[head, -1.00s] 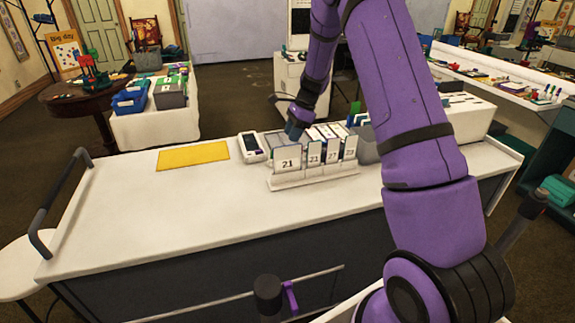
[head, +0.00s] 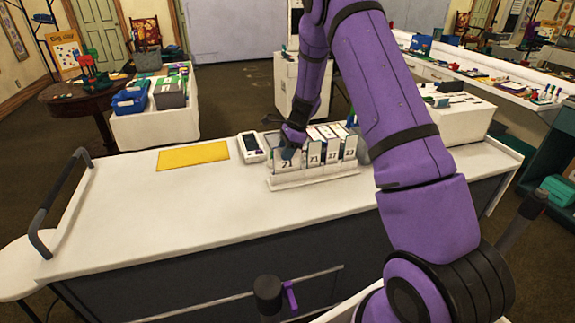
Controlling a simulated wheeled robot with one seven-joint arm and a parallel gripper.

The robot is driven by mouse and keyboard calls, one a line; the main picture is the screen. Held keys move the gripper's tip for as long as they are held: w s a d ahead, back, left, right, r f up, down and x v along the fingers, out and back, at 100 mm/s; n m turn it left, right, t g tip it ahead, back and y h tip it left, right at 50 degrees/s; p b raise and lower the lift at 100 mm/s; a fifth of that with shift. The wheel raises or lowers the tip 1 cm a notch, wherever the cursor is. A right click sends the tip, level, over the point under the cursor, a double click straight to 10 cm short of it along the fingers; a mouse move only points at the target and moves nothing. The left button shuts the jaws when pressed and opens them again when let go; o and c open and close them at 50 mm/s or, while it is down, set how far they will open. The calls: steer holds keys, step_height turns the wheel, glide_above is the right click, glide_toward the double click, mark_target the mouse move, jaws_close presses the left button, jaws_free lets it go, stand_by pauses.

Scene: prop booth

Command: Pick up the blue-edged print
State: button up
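My gripper (head: 288,153) points down at the left end of a white rack (head: 300,180) of numbered cards on the white counter. Its fingertips are small and dark in this view and overlap the top of the leftmost card (head: 286,164), so I cannot tell whether they are open or touching anything. Behind the cards, flat prints or sleeves (head: 328,131) with white tops and dark edges sit in grey bins, partly hidden by the cards and my gripper. I cannot make out a blue-edged print for certain.
A handheld device (head: 251,146) with a dark screen lies left of the rack. A yellow mat (head: 193,156) lies further left. The counter's left and front are clear. A dark handle rail (head: 52,203) stands at the left edge. My arm hides the counter right of the rack.

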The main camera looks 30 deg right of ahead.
steer(key=shift+f, duration=0.25)
stand_by(0.3)
jaws_close()
